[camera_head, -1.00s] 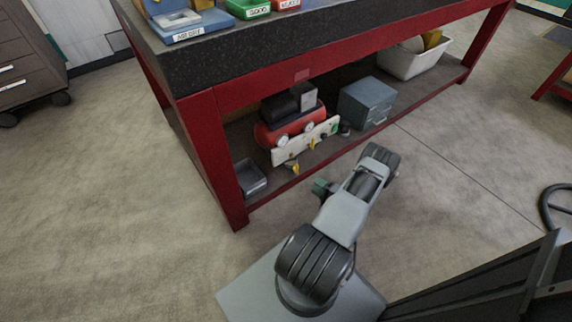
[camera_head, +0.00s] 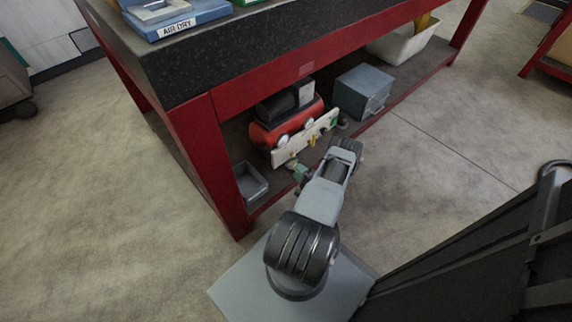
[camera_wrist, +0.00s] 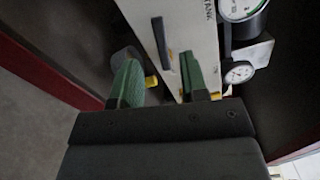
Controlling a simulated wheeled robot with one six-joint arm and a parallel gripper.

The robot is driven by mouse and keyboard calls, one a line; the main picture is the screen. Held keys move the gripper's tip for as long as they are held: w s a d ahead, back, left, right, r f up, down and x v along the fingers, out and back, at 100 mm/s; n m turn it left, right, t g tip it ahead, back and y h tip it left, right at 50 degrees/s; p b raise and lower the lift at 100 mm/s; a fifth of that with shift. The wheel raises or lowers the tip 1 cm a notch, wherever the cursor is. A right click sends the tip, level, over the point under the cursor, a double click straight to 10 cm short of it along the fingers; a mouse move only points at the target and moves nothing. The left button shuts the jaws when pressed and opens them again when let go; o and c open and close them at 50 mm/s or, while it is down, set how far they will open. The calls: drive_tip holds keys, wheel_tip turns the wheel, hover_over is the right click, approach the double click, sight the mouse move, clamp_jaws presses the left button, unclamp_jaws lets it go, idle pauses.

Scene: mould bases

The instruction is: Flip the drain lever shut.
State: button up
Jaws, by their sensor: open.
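A red tank unit (camera_head: 272,134) with a pale panel (camera_head: 310,136) along its front sits on the bench's lower shelf. In the wrist view the panel (camera_wrist: 195,28) is close and carries a dark bar (camera_wrist: 161,42). A small yellow part (camera_wrist: 152,81) shows beside my left finger. I cannot tell which of these, if either, is the drain lever. My gripper (camera_wrist: 159,72) is open, its two green fingers apart near the panel's lower end with nothing visibly held. In the head view it is small at the panel's near end (camera_head: 300,172), partly hidden by my arm.
Two round gauges (camera_wrist: 238,73) are right of the panel. The red bench frame (camera_head: 208,160) and dark top (camera_head: 250,50) enclose the shelf. A grey tray (camera_head: 250,182) is left of the tank; a blue-grey box (camera_head: 363,92) is right.

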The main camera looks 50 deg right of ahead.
sight(288, 162)
drive_tip(key=shift+w+d+b, duration=0.15)
drive_tip(key=shift+w+b, duration=0.2)
drive_tip(key=shift+w, duration=1.45)
drive_tip(key=shift+w+d+b, duration=0.15)
drive_tip(key=shift+w+b, duration=0.2)
drive_tip(key=shift+w, duration=1.4)
clamp_jaws()
